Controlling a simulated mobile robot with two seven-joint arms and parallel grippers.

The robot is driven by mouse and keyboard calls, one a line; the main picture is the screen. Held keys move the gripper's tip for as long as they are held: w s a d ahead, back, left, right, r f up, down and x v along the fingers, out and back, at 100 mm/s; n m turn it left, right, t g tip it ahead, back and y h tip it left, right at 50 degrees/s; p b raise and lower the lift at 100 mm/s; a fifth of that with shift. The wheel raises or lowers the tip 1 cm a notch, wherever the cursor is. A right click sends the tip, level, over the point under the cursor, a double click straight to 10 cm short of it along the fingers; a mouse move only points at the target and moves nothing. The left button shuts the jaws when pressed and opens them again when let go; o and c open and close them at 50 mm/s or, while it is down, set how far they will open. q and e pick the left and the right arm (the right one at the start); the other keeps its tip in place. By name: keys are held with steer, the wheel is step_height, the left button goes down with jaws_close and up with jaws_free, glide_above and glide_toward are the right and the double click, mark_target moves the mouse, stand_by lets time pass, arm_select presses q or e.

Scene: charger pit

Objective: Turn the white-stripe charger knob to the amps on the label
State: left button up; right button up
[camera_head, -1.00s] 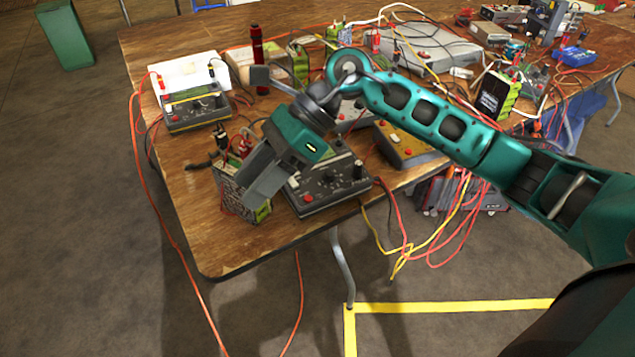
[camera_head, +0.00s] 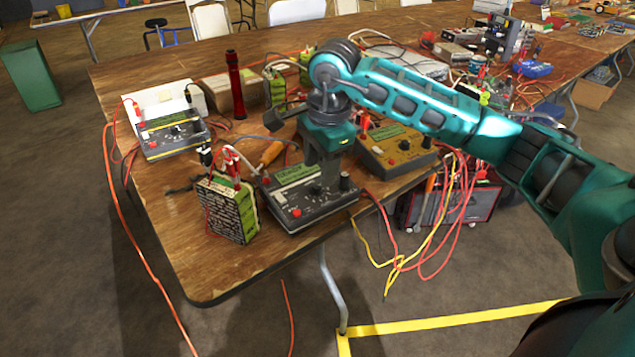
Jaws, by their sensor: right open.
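A dark grey charger (camera_head: 285,215) with a green label panel (camera_head: 293,174), a red button and a dark knob at its right (camera_head: 345,181) stands near the table's front corner. My right gripper (camera_head: 328,190) points down over the middle of its face, its jaws open. The fingers cover part of the dial area, so contact with a knob cannot be told. A second charger (camera_head: 172,133) stands at back left and a tan charger (camera_head: 395,155) at right. Which one bears the white stripe is too small to tell. The label text is unreadable. My left gripper is out of view.
A battery pack (camera_head: 232,210) with a printed side stands just left of the front charger. A red torch-like cylinder (camera_head: 235,85) stands behind. Red and yellow cables (camera_head: 440,220) hang off the table's front edge. Bare wood (camera_head: 200,265) lies at the front left.

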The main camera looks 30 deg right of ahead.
mark_target(317, 185)
steer(key=shift+w+f, duration=0.2)
steer(key=shift+f, duration=0.85)
steer(key=shift+w+f, duration=0.15)
steer(key=shift+f, duration=0.85)
steer(key=shift+c, duration=0.2)
jaws_close()
